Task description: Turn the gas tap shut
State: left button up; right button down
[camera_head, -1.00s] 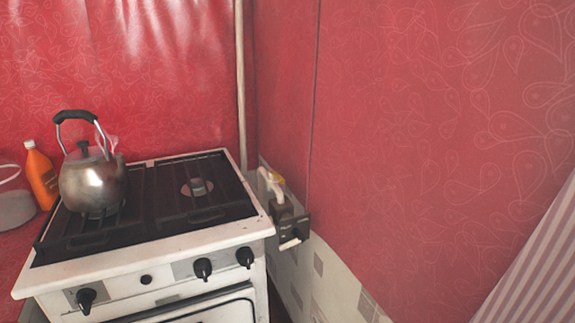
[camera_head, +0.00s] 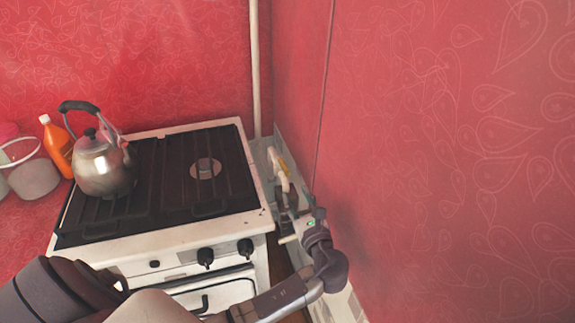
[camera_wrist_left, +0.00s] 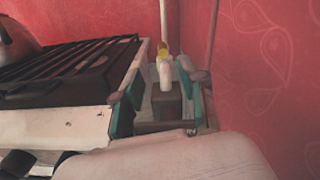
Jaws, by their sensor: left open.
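The gas tap appears as a small yellow handle (camera_head: 283,164) on a pale pipe, in the narrow gap between the stove's right side and the red wall. In the left wrist view the yellow handle (camera_wrist_left: 162,51) sits ahead at the top of the pale fitting (camera_wrist_left: 165,76). My left gripper (camera_head: 298,216) is at the stove's front right corner, nearer than the tap. Its teal-padded fingers (camera_wrist_left: 160,78) are open and apart, with the fitting seen between them and the handle beyond. Contact cannot be told. My right gripper is not in view.
The white stove (camera_head: 180,240) with black grates stands close on the left; its knobs (camera_head: 245,247) face forward. A metal kettle (camera_head: 103,165) and an orange bottle (camera_head: 57,148) are at the left. The red wall (camera_head: 430,160) bounds the right side tightly.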

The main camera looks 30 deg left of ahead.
aim_at(286, 169)
pick_arm(q)
jog(key=x, duration=1.1)
jog(key=shift+w+f+p, duration=0.2)
jog(key=shift+p, duration=0.2)
grip_shut()
